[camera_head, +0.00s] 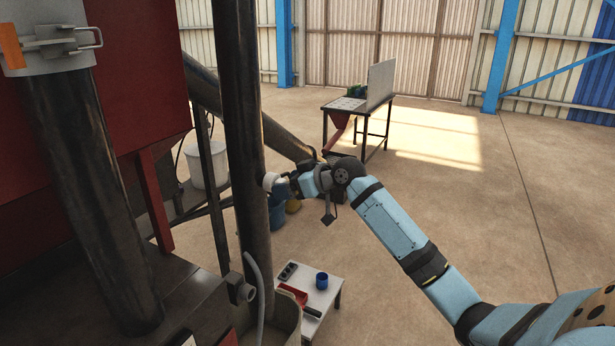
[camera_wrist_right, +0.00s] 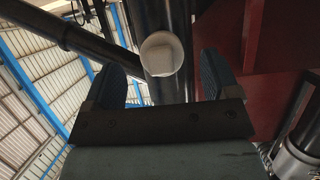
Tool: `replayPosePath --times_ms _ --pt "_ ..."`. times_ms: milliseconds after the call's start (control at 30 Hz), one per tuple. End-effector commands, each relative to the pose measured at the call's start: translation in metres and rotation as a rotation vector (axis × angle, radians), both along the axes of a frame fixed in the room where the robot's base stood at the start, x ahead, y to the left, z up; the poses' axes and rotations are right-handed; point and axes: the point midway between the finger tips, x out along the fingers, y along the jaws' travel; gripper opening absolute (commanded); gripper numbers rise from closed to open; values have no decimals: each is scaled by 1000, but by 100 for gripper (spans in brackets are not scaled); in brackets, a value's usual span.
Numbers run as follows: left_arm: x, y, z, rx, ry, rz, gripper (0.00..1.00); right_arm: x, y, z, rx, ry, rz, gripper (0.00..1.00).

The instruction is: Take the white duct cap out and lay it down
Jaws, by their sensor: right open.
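The white duct cap (camera_head: 270,181) sits on the side of the dark vertical duct (camera_head: 243,110) in the head view. In the right wrist view the cap (camera_wrist_right: 162,54) shows as a round white disc on the duct (camera_wrist_right: 168,88). My right gripper (camera_head: 279,184) is at the cap, at the end of the blue arm. In the right wrist view its two fingers (camera_wrist_right: 163,80) are spread, with the cap between and beyond their tips. Whether a finger touches the cap cannot be told. My left gripper is not in view.
A small white table (camera_head: 322,296) below holds a blue cup (camera_head: 322,281), a red tray (camera_head: 293,294) and dark items. A red machine (camera_head: 120,70) fills the left. The floor at right is clear.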

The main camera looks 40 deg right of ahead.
Motion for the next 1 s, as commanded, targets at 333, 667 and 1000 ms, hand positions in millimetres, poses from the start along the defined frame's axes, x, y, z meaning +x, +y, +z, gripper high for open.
replayPosePath --times_ms 333,667,1000 --pt "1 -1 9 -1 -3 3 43 30 13 -14 1 0 0 82" --pt "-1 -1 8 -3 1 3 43 32 14 -15 -1 1 0 75" --pt "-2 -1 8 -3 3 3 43 31 13 -15 -1 1 0 31"
